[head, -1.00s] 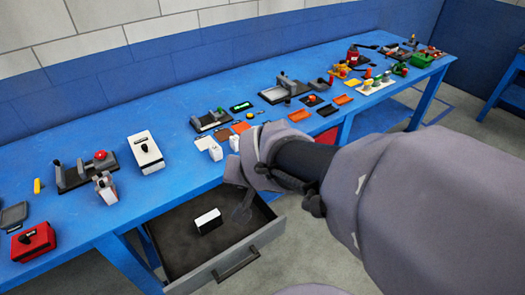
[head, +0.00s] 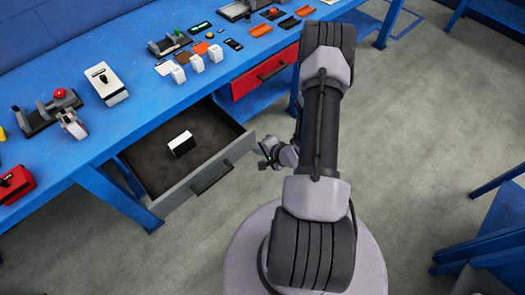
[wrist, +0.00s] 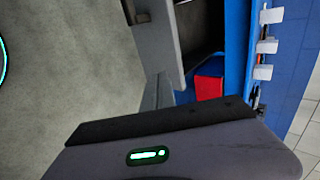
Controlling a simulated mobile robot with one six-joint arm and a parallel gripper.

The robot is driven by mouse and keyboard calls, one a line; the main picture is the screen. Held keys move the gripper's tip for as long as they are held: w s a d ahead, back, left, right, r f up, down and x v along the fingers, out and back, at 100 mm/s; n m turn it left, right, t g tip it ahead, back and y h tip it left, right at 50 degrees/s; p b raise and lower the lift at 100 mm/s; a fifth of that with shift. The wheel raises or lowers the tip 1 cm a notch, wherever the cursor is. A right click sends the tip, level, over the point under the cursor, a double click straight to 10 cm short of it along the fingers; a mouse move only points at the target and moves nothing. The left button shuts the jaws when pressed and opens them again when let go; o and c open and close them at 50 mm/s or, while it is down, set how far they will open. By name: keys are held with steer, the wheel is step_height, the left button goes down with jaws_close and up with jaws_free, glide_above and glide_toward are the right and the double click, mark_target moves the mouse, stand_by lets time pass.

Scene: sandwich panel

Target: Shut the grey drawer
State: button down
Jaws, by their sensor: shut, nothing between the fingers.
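The grey drawer (head: 184,190) stands pulled out under the blue bench in the head view, its dark handle (head: 212,178) on the front. A small white and black box (head: 181,143) lies inside it. My gripper (head: 264,157) is shut and empty, just right of the drawer's front right corner, apart from the handle. It looks small and partly hidden by my arm. In the wrist view the grey drawer front (wrist: 155,38) shows at the top, with part of its handle at its left; the fingertips cannot be made out there.
A closed red drawer (head: 265,73) sits right of the grey one. The blue bench (head: 135,120) carries white blocks, a white box (head: 105,83), a red box (head: 14,184) and other parts. Open floor lies before the drawer. Blue furniture stands at the far right.

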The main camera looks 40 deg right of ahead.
mark_target(242, 141)
steer(key=w, duration=0.1)
steer(key=w+f+b, duration=0.1)
steer(key=w, duration=0.1)
steer(key=w+f, duration=0.1)
steer(key=w, duration=0.1)
steer(key=shift+w+f+b, duration=0.2)
steer(key=shift+f+b, duration=0.05)
steer(key=shift+b, duration=0.15)
steer(key=shift+w+r, duration=0.1)
steer(key=shift+w, duration=0.45)
steer(key=shift+w, duration=0.1)
